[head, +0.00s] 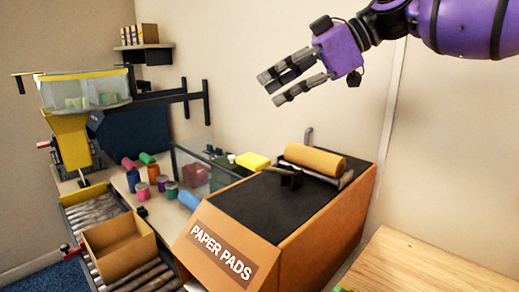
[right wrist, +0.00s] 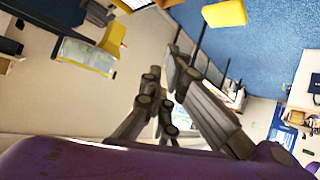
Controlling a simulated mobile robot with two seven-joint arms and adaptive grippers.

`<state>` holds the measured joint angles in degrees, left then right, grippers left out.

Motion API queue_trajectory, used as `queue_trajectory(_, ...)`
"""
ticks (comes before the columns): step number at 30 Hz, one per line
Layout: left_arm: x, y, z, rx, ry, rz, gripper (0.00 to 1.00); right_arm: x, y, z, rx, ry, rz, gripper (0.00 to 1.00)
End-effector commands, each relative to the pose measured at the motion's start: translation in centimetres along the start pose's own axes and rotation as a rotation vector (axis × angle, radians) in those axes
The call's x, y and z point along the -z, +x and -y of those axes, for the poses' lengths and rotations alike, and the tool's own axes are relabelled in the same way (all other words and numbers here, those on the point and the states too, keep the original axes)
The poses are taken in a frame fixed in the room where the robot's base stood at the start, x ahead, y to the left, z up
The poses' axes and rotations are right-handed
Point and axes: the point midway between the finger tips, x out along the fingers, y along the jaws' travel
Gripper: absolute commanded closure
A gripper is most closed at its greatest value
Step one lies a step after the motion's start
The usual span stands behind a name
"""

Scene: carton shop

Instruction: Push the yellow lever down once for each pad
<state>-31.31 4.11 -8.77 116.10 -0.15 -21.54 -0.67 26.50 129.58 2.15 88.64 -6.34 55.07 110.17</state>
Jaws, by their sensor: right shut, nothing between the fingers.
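A yellow block-like piece (head: 253,161), which looks like the lever's end, sits at the back left of the dark top of the orange dispenser (head: 225,245) marked "PAPER PADS". An open cardboard carton (head: 118,250) stands on the roller conveyor at the lower left; it looks empty inside. My right gripper (head: 272,88) is shut and empty, high in front of the wall, above and apart from the dispenser. Its dark fingers also show in the right wrist view (right wrist: 163,70). No pad is clearly visible. My left gripper is not in view.
An orange-brown roll (head: 315,160) lies at the back of the dispenser. A clear hopper (head: 85,90) with a yellow chute (head: 71,141) stands at the left. A wooden table (head: 430,268) is at the lower right.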

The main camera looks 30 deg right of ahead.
Motion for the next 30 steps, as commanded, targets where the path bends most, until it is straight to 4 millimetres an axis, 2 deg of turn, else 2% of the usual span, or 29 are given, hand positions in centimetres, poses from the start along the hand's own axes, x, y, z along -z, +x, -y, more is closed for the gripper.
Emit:
queue_trajectory(14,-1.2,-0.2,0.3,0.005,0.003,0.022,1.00,-0.2,0.4,0.4,0.002,-0.002,0.001,1.00)
queue_trajectory(30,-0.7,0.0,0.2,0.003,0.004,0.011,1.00,-3.7,5.1,3.8,0.001,-0.001,0.000,1.00)
